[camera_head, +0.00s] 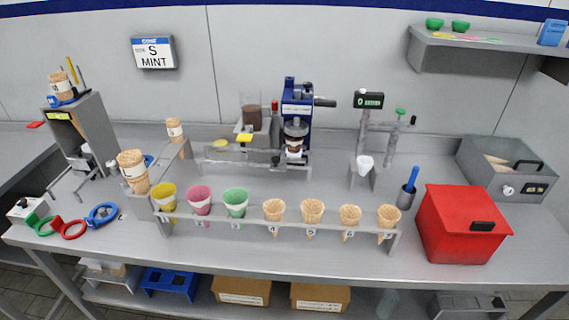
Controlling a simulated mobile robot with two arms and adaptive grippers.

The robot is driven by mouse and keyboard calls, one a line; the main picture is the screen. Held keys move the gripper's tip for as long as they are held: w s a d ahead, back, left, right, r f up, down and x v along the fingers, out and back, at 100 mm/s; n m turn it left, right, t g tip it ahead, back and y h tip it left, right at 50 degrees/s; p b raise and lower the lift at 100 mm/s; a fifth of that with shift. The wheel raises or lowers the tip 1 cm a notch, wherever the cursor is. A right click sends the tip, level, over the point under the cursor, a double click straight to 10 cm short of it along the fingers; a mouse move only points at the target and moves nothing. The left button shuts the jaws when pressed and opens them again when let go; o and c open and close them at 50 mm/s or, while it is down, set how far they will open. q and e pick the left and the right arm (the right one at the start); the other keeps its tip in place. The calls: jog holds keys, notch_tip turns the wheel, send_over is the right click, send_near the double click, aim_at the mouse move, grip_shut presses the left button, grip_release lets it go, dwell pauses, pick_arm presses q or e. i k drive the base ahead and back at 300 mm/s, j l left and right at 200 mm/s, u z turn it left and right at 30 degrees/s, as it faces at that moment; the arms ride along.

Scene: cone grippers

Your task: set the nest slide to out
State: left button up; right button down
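No part is clearly marked as the nest slide. A blue machine (297,108) with a dark side handle stands at the back centre, a clear cup of dark contents (295,130) at its front. A low grey rail frame (228,154) runs at its foot and to the left, with a yellow knob (244,137) above it. These may hold the nest slide, but its position, in or out, is too small to tell. Neither of my grippers is in view.
A front rack (258,228) holds several coloured and wafer cones. A red box (462,223) and a grey bin (507,168) stand right. Coloured rings (72,229) lie left near a grey dispenser (86,128). The counter's front strip is mostly clear.

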aim_at(277, 164)
jog(key=l+u, duration=0.35)
jog(key=l, duration=0.15)
jog(key=i+l+u, duration=0.1)
jog(key=l+u, duration=0.25)
jog(key=l, duration=0.2)
jog(key=l+u, duration=0.35)
jog(key=l, duration=0.15)
jog(key=k, duration=0.05)
